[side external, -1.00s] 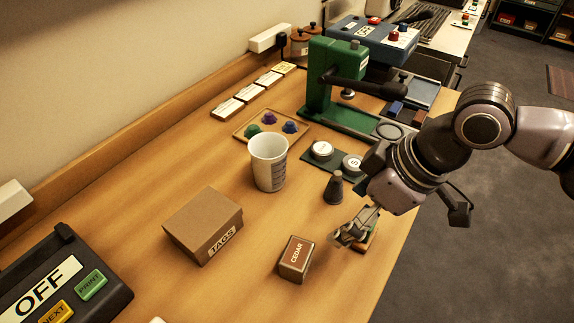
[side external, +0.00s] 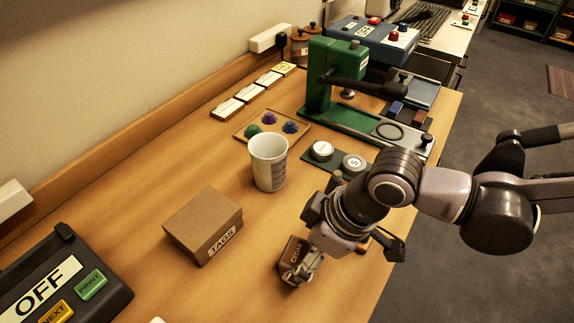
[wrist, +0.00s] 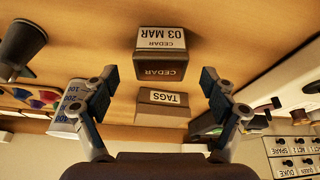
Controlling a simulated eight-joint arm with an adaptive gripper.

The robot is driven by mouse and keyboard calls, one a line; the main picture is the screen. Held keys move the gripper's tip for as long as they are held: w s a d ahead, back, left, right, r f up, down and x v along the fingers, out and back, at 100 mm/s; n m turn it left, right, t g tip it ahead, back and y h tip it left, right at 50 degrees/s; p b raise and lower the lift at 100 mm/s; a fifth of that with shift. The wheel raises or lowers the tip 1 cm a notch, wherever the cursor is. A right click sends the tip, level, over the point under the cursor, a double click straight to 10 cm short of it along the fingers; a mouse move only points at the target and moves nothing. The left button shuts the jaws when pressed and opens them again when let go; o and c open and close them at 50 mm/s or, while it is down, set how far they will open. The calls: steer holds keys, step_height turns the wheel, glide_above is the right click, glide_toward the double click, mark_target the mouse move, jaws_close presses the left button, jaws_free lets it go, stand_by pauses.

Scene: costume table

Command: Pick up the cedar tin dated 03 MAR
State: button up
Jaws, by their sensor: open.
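The cedar tin (side external: 292,249) is a small brown box near the table's front edge in the side view, partly hidden by my gripper (side external: 298,274). In the wrist view the tin (wrist: 161,72) appears upside down, with a "CEDAR" front and a white label reading "CEDAR 03 MAR". There my gripper (wrist: 158,92) is open, its two fingers apart on either side of the view, with the tin ahead between their lines. Nothing is held. Whether the fingers touch the tin cannot be told from the side view.
A cardboard "TAGS" box (side external: 203,224) stands left of the tin. A white cup (side external: 268,163) stands farther back, near a tray (side external: 245,125) of coloured pieces. A green press (side external: 331,84) stands behind. A dark panel marked "OFF" (side external: 62,280) is at lower left.

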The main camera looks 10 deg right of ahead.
mark_target(298, 253)
steer(key=shift+x, duration=1.75)
steer(key=c, duration=1.3)
steer(key=shift+r, duration=0.1)
